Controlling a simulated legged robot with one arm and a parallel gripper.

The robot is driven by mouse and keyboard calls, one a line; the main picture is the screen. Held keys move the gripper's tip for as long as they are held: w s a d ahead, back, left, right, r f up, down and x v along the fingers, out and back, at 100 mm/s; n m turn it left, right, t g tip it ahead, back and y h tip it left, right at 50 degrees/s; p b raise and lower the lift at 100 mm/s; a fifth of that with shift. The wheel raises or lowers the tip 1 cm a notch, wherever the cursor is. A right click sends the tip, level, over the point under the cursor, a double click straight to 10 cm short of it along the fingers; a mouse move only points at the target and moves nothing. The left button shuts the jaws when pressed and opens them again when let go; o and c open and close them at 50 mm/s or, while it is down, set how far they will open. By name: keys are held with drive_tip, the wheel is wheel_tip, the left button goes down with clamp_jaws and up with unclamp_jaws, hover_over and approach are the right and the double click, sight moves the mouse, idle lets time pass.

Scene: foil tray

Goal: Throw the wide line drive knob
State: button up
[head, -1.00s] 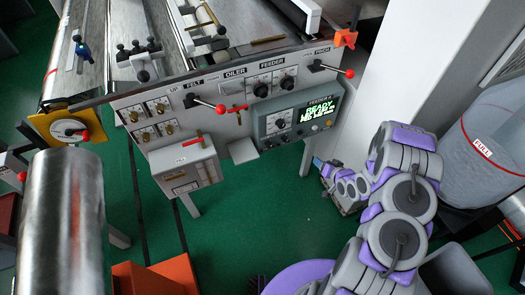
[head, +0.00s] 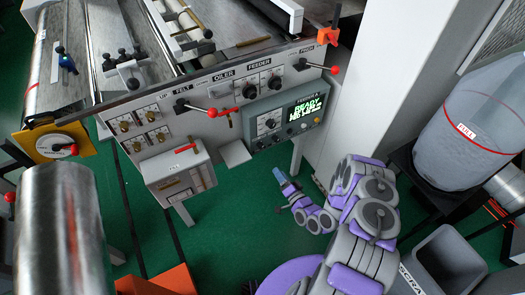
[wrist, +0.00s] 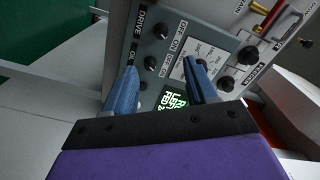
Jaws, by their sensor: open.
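A grey-green control box (head: 284,118) with a lit green display hangs on the front of the machine. In the wrist view, the box face (wrist: 140,45) reads DRIVE along its edge. Two small black knobs there, one (wrist: 162,33) and another (wrist: 151,62), sit by OFF and ON labels. I cannot tell which is the wide line drive knob. My gripper (head: 281,178) is below the box in the head view, apart from it.
A red-balled lever (head: 237,111) and another red-balled lever (head: 320,67) stick out from the machine front. A white box with a red handle (head: 181,175) stands at left. A white column (head: 372,90) and a clear bin (head: 465,135) are at right.

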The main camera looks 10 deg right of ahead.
sight(262, 148)
drive_tip(key=b+x, duration=0.2)
drive_tip(key=x, duration=1.3)
drive_tip(key=shift+w+b, duration=0.1)
drive_tip(key=shift+b, duration=0.2)
drive_tip(key=c, duration=1.1)
